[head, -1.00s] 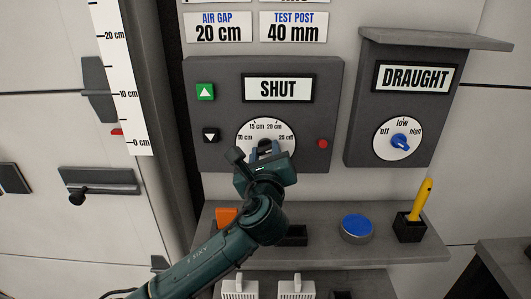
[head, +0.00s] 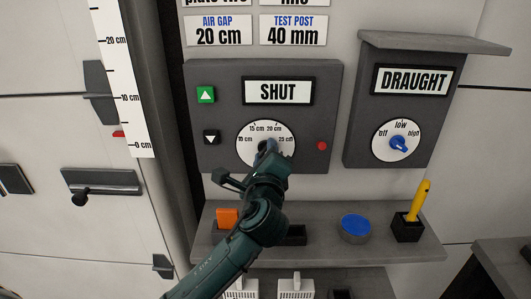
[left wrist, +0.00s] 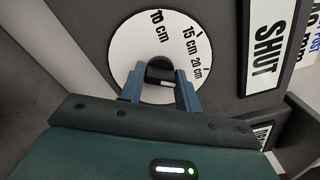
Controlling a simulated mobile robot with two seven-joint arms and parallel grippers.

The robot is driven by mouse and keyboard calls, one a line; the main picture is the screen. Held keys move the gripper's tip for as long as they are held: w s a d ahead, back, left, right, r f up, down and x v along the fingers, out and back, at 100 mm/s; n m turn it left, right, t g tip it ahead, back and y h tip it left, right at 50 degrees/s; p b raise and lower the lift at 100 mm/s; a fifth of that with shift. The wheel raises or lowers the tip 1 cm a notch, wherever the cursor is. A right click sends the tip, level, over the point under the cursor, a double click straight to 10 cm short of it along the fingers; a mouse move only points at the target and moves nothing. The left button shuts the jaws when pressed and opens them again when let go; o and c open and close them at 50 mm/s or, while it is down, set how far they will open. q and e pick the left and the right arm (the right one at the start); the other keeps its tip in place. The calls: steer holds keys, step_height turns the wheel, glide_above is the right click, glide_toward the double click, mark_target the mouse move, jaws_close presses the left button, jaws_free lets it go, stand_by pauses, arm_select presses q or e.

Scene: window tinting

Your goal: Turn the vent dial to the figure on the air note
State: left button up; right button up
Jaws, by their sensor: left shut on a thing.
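The vent dial (head: 246,133) is a white disc marked 10, 15, 20 and 25 cm on a grey box whose display (head: 279,91) reads SHUT. My left gripper (head: 267,148) is at the dial's centre, shut on its dark knob. In the left wrist view, the blue fingers (left wrist: 160,88) stand on both sides of the knob (left wrist: 160,74), in front of the dial (left wrist: 128,50). Which figure the knob points to is hidden. The air note (head: 220,30) reads AIR GAP 20 cm. My right gripper is out of view.
The box also has a green up button (head: 206,94), a black down button (head: 212,137) and a red button (head: 322,146). A DRAUGHT box (head: 388,115) with a blue knob is at right. Below, a shelf (head: 330,220) holds an orange block, a blue-topped disc and a yellow tool in a holder.

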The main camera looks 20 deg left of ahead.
arm_select(q)
steer(key=shift+f+n, duration=0.1)
steer(key=shift+n, duration=1)
steer(key=o, duration=1)
steer(key=shift+s, duration=0.1)
steer(key=b+v, duration=0.1)
steer(key=v, duration=1.2)
